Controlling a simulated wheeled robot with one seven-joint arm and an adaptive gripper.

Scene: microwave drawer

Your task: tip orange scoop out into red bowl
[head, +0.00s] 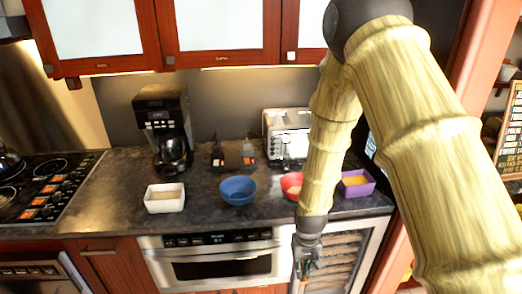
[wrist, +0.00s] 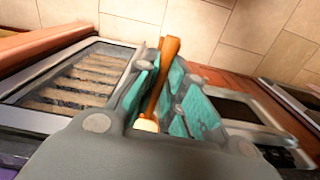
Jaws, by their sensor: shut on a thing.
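The red bowl (head: 290,183) stands on the dark counter, right of the blue bowl, and my arm hides its right part. Something pale shows inside it. My gripper (head: 305,268) hangs in front of the counter's front edge, below the bowl's level. In the wrist view, its teal fingers are shut on the orange scoop (wrist: 168,70). The scoop's brown-orange shaft sticks out past the fingers, and a pale end (wrist: 146,125) shows near the palm. I cannot tell whether the scoop holds anything. In the head view the scoop is too small to make out.
A blue bowl (head: 238,191), a white container (head: 165,206) and a purple container (head: 357,190) with orange-yellow contents stand on the counter. A coffee maker (head: 165,125) and toaster (head: 285,125) stand behind. An oven (head: 215,262) and a glass-fronted rack (head: 340,258) are below the counter.

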